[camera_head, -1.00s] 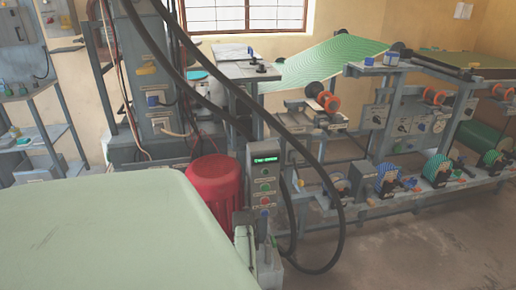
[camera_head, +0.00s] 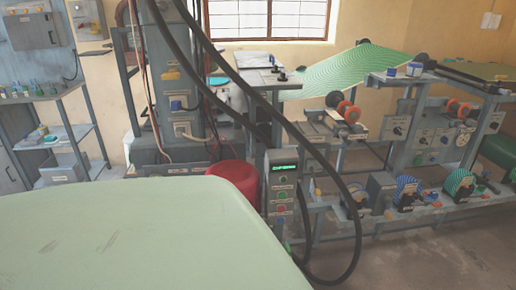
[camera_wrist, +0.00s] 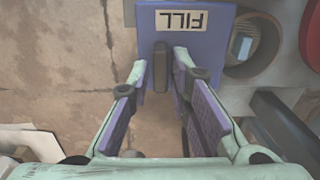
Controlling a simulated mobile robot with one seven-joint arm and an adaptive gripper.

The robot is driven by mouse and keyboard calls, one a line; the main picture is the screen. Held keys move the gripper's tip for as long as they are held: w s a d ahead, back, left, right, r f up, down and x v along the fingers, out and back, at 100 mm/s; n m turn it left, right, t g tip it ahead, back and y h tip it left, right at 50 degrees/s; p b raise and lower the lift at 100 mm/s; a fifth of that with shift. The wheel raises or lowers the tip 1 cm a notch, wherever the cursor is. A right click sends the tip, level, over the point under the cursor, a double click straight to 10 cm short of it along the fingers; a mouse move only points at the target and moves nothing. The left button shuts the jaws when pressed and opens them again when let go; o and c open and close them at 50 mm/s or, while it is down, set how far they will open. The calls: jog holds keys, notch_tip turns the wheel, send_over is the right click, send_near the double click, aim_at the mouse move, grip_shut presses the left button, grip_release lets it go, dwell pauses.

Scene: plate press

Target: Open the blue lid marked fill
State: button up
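The blue lid (camera_wrist: 210,58) shows at the top of the wrist view, with a pale label reading FILL upside down. A dark upright handle (camera_wrist: 161,57) stands out at the lid's left part. My gripper (camera_wrist: 160,72) is open, its two purple-padded fingers pointing up the picture toward the lid. The handle appears between the fingertips, with a gap on both sides; I cannot tell how deep it sits between them. I cannot make out the lid or my gripper in the head view.
A round brown opening (camera_wrist: 254,42) lies right of the lid, with a red rounded thing (camera_wrist: 312,35) beyond. The head view shows a red drum (camera_head: 235,180), a control box (camera_head: 283,190) with a green display, black hoses, and a machine bench (camera_head: 405,80) at right.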

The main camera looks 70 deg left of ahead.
jog(key=shift+o, duration=1.2)
jog(key=shift+s, duration=0.1)
notch_tip(320, 180, up, 12)
